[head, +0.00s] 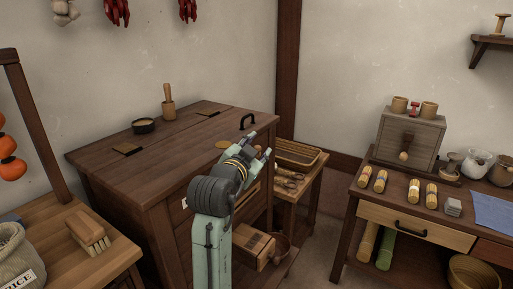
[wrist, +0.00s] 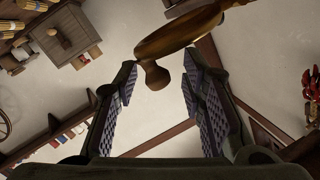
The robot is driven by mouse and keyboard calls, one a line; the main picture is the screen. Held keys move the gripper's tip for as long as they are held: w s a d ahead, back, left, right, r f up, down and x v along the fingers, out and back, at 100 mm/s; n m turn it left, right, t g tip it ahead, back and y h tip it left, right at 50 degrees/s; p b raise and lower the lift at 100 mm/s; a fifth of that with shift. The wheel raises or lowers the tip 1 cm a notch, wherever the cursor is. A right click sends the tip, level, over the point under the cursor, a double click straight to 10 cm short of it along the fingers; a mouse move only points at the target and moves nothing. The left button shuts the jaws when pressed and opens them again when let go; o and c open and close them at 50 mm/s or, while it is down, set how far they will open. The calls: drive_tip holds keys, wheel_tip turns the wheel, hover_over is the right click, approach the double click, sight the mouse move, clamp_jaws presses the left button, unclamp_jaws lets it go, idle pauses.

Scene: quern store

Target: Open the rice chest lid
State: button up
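The rice chest (head: 160,215) is the large dark wooden chest left of centre in the head view. Its lid (head: 185,145) lies flat and shut, with a black loop handle (head: 248,121) at its right front edge. My gripper (head: 262,147) is just in front of this edge, below the handle and apart from it. In the wrist view, its fingers (wrist: 160,75) are spread open. A brown wooden piece with a rounded knob (wrist: 154,75) shows between and beyond the fingertips; I cannot tell what it is, and no finger visibly grips it.
A round tan thing (head: 222,144) shows near the front edge, partly behind my arm. A low stand with a tray (head: 297,152) is close right. A table (head: 340,220) stands farther right.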

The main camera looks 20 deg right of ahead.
drive_tip(key=v, duration=1.1)
drive_tip(key=shift+s+a, duration=0.2)
drive_tip(key=shift+a, duration=0.1)
